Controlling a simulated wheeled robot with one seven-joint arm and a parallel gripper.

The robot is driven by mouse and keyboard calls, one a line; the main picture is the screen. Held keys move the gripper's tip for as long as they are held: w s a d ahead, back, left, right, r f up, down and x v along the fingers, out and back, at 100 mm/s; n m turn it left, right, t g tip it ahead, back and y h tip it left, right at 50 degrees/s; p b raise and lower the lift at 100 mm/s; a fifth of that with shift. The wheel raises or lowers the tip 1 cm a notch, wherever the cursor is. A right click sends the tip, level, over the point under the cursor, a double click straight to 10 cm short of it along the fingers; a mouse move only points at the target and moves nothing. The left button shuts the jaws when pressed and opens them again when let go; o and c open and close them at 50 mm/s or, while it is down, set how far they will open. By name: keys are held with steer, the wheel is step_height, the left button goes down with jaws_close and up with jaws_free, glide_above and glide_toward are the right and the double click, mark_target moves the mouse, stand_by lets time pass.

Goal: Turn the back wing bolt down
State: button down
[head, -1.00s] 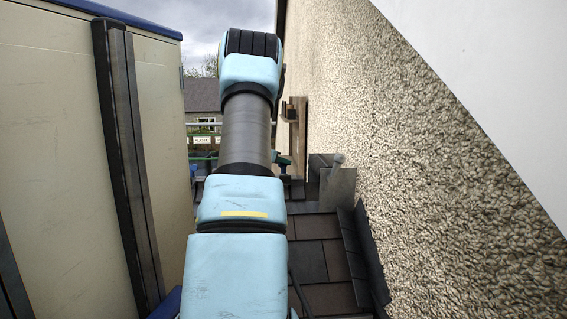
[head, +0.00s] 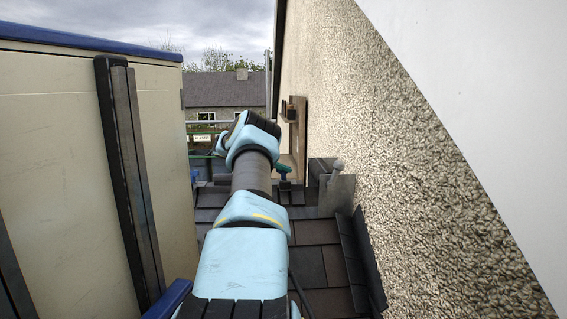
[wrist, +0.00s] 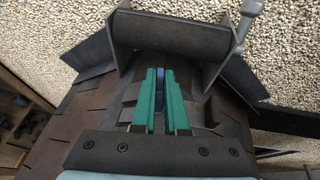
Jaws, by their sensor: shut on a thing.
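My gripper (wrist: 161,72) shows in the wrist view with its two green fingers pressed close together. A narrow blue part (wrist: 160,86) is between them, mostly hidden by the fingers. I cannot tell from its visible sliver whether it is the wing bolt. No wing shape shows clearly. The fingers reach in at a dark grey metal bracket (wrist: 166,34), below its raised plate in the picture. In the head view a small green piece (head: 284,169) shows beyond my arm, left of the bracket (head: 337,190); the held part is too small to see there.
A grey lever with a rounded knob (wrist: 251,8) stands at the bracket's right. A pebbledash wall (head: 420,160) runs close along the right. Brown roof tiles (head: 315,230) lie below. A cream panel (head: 60,150) with dark posts closes the left side.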

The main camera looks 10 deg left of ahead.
steer(key=shift+w+r+m+g+h+p, duration=0.1)
steer(key=shift+r+m+g+h+p, duration=0.35)
steer(key=shift+m+g+p, duration=0.75)
steer(key=shift+r+n+t+p, duration=0.1)
steer(key=shift+n+t+p, duration=0.2)
steer(key=shift+t+p, duration=0.1)
steer(key=c, duration=1.2)
jaws_free()
steer(key=shift+o, duration=1.3)
steer(key=shift+f, duration=0.25)
